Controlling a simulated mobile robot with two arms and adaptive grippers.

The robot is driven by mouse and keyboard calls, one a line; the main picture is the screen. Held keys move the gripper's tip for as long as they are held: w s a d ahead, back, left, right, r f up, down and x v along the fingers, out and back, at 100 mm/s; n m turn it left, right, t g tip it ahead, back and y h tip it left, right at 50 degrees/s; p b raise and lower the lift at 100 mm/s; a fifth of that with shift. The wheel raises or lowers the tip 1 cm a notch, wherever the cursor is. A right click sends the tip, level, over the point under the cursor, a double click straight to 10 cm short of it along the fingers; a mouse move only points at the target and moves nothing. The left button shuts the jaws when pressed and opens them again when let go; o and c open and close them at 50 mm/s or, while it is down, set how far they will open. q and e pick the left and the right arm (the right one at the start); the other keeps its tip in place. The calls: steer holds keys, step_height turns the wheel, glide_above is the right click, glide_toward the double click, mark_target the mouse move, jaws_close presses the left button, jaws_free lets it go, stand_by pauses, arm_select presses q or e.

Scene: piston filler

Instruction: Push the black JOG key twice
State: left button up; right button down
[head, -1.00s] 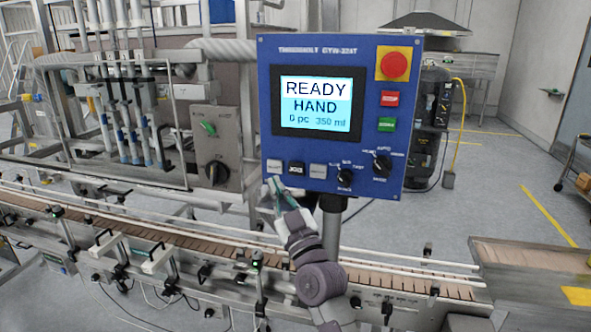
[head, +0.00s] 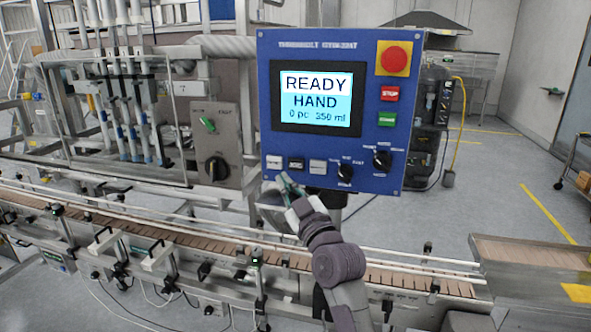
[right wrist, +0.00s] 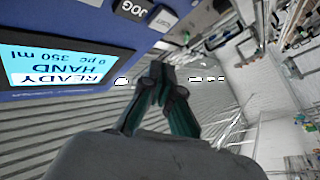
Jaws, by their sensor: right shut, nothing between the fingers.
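The black JOG key (head: 296,163) sits in the lower row of the blue control panel (head: 262,100), between two pale keys. It also shows in the right wrist view (right wrist: 133,9) at the top edge, upside down. The panel's screen (head: 316,98) reads READY, HAND, 0 pc, 350 ml. My right gripper (head: 283,182) is just below the key row, apart from the JOG key in the picture. In the right wrist view its fingers (right wrist: 162,72) are together and hold nothing. My left gripper is not in view.
A red emergency button (head: 396,61), a red STOP key (head: 389,94) and a green key (head: 387,120) line the panel's right side. Rotary knobs (head: 382,160) sit right of the JOG key. A conveyor (head: 150,229) runs below the panel.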

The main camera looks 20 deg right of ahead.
mark_target(288, 161)
steer(key=w+d, duration=0.1)
steer(key=w+d+b, duration=0.1)
steer(key=w, duration=0.1)
steer(key=shift+w+d+f, duration=0.1)
steer(key=shift+w+f, duration=0.05)
steer(key=shift+f, duration=0.05)
steer(key=shift+w+d+r+b, duration=0.15)
steer(key=shift+w+d+b, duration=0.45)
steer(key=shift+w, duration=0.25)
steer(key=shift+w, duration=0.1)
stand_by(0.6)
steer(key=shift+w+d, duration=0.2)
steer(key=shift+w+d, duration=0.25)
steer(key=shift+w, duration=0.1)
stand_by(0.8)
steer(key=shift+s+a, duration=0.4)
steer(key=shift+s, duration=0.15)
steer(key=shift+s+a, duration=0.1)
steer(key=shift+s, duration=0.05)
steer(key=shift+p, duration=0.3)
